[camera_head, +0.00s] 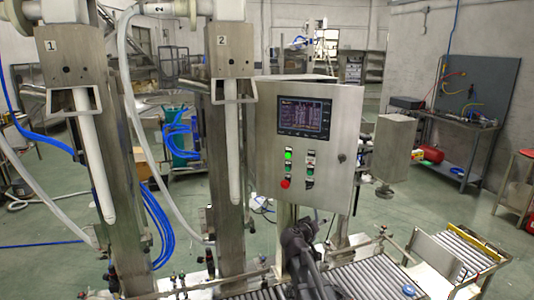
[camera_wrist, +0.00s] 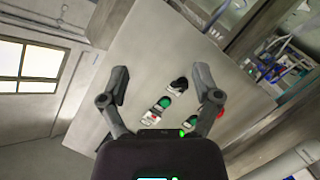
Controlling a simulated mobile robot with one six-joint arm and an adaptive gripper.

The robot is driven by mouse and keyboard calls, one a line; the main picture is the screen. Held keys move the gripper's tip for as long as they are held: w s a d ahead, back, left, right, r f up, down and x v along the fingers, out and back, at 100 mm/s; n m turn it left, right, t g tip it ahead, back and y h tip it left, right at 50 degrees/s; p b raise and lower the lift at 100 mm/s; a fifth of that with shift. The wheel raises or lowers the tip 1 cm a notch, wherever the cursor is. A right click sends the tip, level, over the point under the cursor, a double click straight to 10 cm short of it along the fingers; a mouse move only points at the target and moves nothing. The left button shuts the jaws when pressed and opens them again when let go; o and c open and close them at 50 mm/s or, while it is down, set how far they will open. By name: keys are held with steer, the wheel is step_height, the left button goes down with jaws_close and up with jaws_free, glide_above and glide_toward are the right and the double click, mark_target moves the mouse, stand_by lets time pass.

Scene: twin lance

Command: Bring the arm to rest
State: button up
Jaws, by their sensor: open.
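My gripper (camera_wrist: 160,82) is open in the wrist view, its two dark fingers wide apart with nothing between them. Beyond the fingers is the face of the steel control cabinet (camera_wrist: 130,60), tilted in this view, with green and red buttons and black switches. In the head view my dark arm (camera_head: 301,248) stands at the bottom centre, in front of and below the control cabinet (camera_head: 265,150). The fingers are too small to make out there. The cabinet has a lit screen (camera_head: 304,117), a lit green button (camera_head: 288,155) and a red button (camera_head: 285,184).
Two steel columns with white lances, the left lance (camera_head: 95,165) and the right lance (camera_head: 234,150), stand left of the cabinet. A roller conveyor (camera_head: 365,272) runs along the bottom. A workbench (camera_head: 450,128) stands at the right. Green floor (camera_head: 420,205) is open between.

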steer(key=s+d+f+m+g+y, duration=0.3)
steer(key=s+f+g, duration=0.55)
steer(key=s, duration=0.65)
steer(key=s+a+f+n+g+y, duration=0.1)
steer(key=s+a+f+y, duration=0.1)
steer(key=s, duration=0.4)
steer(key=s+a+f+n+g+y, duration=0.1)
steer(key=s+a+f+g+y, duration=0.1)
steer(key=s, duration=0.5)
steer(key=shift+a+f+y, duration=0.4)
steer(key=shift+f+y, duration=0.3)
steer(key=shift+y, duration=0.4)
steer(key=c, duration=0.3)
steer(key=shift+c, duration=0.2)
steer(key=shift+a, duration=0.15)
